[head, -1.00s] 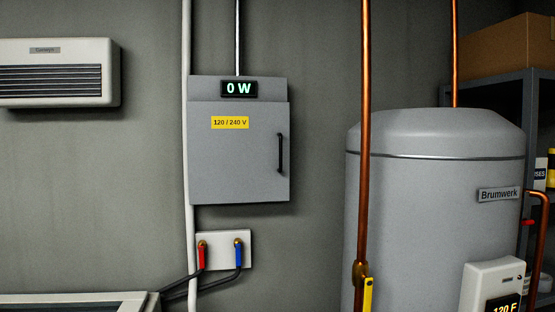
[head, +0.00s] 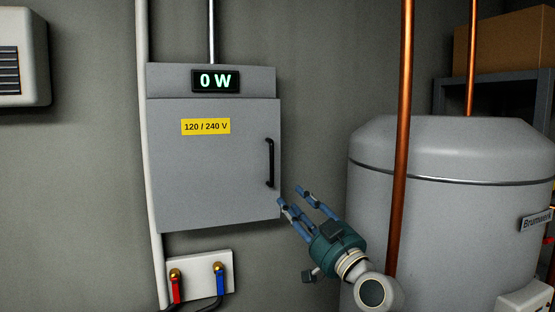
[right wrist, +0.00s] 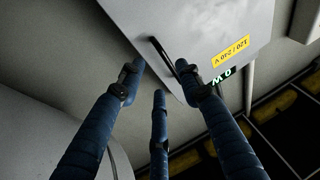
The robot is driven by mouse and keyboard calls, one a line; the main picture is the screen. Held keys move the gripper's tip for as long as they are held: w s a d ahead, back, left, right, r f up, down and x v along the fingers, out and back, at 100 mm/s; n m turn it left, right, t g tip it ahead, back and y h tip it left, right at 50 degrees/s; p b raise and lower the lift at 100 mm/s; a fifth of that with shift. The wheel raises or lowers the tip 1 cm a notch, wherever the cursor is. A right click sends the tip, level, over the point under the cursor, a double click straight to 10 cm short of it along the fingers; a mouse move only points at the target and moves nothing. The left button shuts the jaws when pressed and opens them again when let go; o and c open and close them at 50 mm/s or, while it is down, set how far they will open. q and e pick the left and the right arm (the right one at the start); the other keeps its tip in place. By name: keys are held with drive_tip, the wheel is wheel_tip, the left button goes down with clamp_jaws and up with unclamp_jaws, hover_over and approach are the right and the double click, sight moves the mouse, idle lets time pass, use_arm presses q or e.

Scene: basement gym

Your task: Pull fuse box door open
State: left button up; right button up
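The grey fuse box (head: 214,82) hangs on the wall, with a "0 W" display at its top. Its door (head: 207,175) looks shut and bears a yellow "120 / 240 V" label. A black vertical handle (head: 269,163) is at the door's right edge. My right gripper (head: 300,199) is open and empty, below and right of the handle, fingers pointing up and left. In the right wrist view the handle (right wrist: 161,55) shows beyond the spread blue fingers (right wrist: 160,88), apparently not held. My left gripper is not in view.
A copper pipe (head: 402,110) and a grey tank (head: 450,220) stand right of the box, close to my right arm. A white plate (head: 203,268) with red and blue connectors is below the box. A white pipe (head: 148,130) runs along its left side.

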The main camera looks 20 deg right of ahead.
wheel_tip(320, 180, up, 4)
drive_tip(key=p, duration=0.5)
approach(276, 166)
drive_tip(key=shift+t, duration=0.4)
drive_tip(key=w+a+r, duration=0.1)
drive_tip(key=w+r, duration=0.1)
drive_tip(key=w+a+r, duration=0.2)
drive_tip(key=shift+a+r, duration=0.1)
drive_tip(key=shift+a, duration=0.2)
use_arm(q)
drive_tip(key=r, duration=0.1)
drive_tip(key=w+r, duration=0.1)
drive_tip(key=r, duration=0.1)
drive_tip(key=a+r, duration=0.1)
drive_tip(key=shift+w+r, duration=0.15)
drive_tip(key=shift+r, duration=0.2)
use_arm(e)
drive_tip(key=shift+w, duration=0.1)
clamp_jaws()
